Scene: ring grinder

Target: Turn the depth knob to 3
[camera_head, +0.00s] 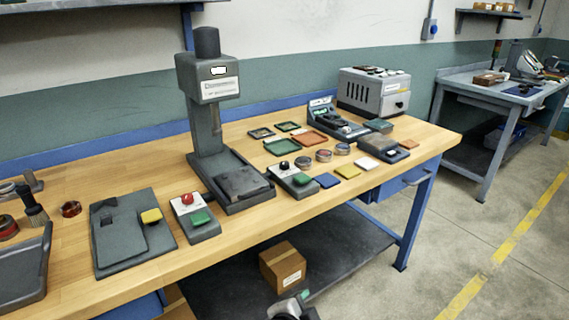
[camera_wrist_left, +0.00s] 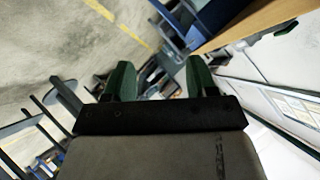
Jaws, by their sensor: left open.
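The grinder, a dark grey column machine (camera_head: 208,88), stands on the wooden bench with a small white display on its head and a black round cap on top. In front of it, a small grey control box (camera_head: 302,187) carries a black knob (camera_head: 284,165) and a green button. Which black part is the depth knob, and any numbers on it, I cannot tell. My left gripper (camera_wrist_left: 161,78) is open and empty in the left wrist view, its green fingers apart, away from the bench top. A grey arm part with a green tip shows low in the head view, below the bench.
Trays, rings and coloured tiles cover the bench's right. A cardboard box (camera_head: 283,264) sits on the lower shelf. The floor at right is clear.

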